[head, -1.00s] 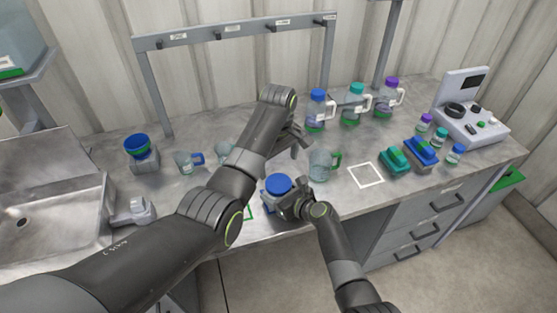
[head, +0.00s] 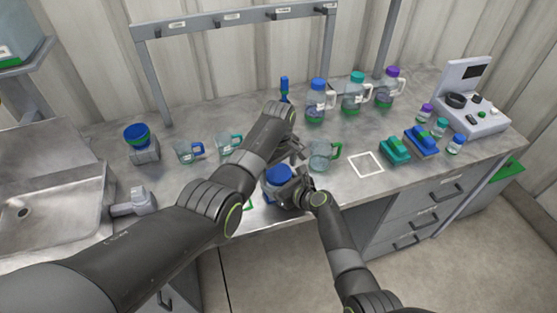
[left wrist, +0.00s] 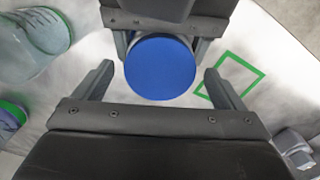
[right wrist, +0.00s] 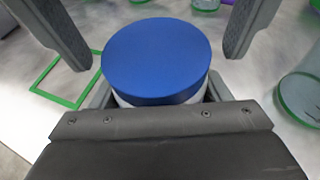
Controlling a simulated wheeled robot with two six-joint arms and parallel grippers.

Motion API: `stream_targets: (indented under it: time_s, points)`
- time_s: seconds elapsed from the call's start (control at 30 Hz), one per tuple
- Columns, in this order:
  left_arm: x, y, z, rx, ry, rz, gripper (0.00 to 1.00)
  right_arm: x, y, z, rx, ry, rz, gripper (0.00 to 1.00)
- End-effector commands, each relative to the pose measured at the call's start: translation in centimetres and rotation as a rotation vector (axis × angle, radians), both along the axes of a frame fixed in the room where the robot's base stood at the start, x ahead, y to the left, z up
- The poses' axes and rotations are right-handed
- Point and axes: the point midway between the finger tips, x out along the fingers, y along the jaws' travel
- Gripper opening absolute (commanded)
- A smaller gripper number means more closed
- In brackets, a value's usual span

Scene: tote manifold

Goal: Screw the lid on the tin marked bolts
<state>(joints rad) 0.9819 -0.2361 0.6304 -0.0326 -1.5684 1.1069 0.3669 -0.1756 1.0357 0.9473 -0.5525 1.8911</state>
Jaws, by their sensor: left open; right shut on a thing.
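A tin with a flat blue lid (head: 278,175) stands upright at the front of the bench. The lid sits level on top, with a strip of pale tin body (right wrist: 150,103) under its rim. No marking on the tin is readable. My right gripper (head: 293,193) is shut on the tin's body from the right and front. My left gripper (head: 293,153) is open above the lid. In the left wrist view its fingers (left wrist: 160,82) stand apart on either side of the lid, not touching it. How tightly the lid sits cannot be told.
A green square outline (left wrist: 250,68) lies beside the tin. A glass mug with a green handle (head: 320,156) stands close right; more mugs (head: 188,151) stand left. A blue-topped container on a grey block (head: 144,153), jugs (head: 316,103) and a white square outline (head: 366,164) are farther off.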

Motion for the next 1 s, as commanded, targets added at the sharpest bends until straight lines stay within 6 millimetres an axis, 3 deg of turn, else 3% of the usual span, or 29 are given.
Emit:
stream_targets:
  time_s: [0.4, 0.77, 1.0]
  points:
    - [0.02, 0.03, -0.51, 0.000, -0.001, 0.000, 0.90, 0.00, -0.01, -0.01, 0.000, 0.000, 0.000, 0.06]
    - [0.01, 0.02, -0.49, -0.001, -0.001, 0.000, 0.43, 0.00, -0.01, -0.01, 0.000, 0.000, 0.000, 0.06]
    - [0.01, 0.02, -0.50, -0.001, -0.001, -0.121, 0.42, 0.00, -0.01, -0.01, 0.000, 0.000, 0.000, 0.06]
